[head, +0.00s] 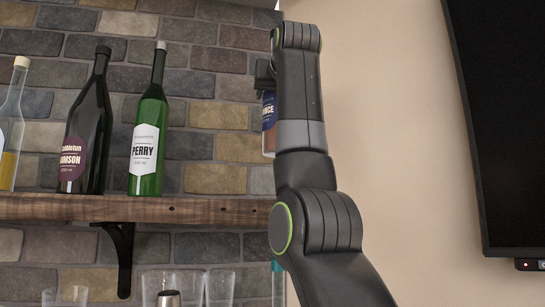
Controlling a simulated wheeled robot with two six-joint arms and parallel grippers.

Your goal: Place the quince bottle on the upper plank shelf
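The quince bottle (269,112) shows only as a narrow strip behind my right arm; the end of its blue label reads "NCE". It is upright, its base above the level of the plank shelf (190,209). My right gripper (265,75) is mostly hidden behind my arm; a dark part of it sits at the bottle's top, and the bottle hangs from it in the air. The plank shelf runs along the brick wall, its right end hidden behind my arm. My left gripper is out of view.
On the shelf stand a green Perry bottle (149,135), a dark Damson bottle (88,130) and a clear bottle (12,125) at the left edge. The shelf right of Perry is clear. Glasses (219,287) stand below. A black screen (505,120) hangs right.

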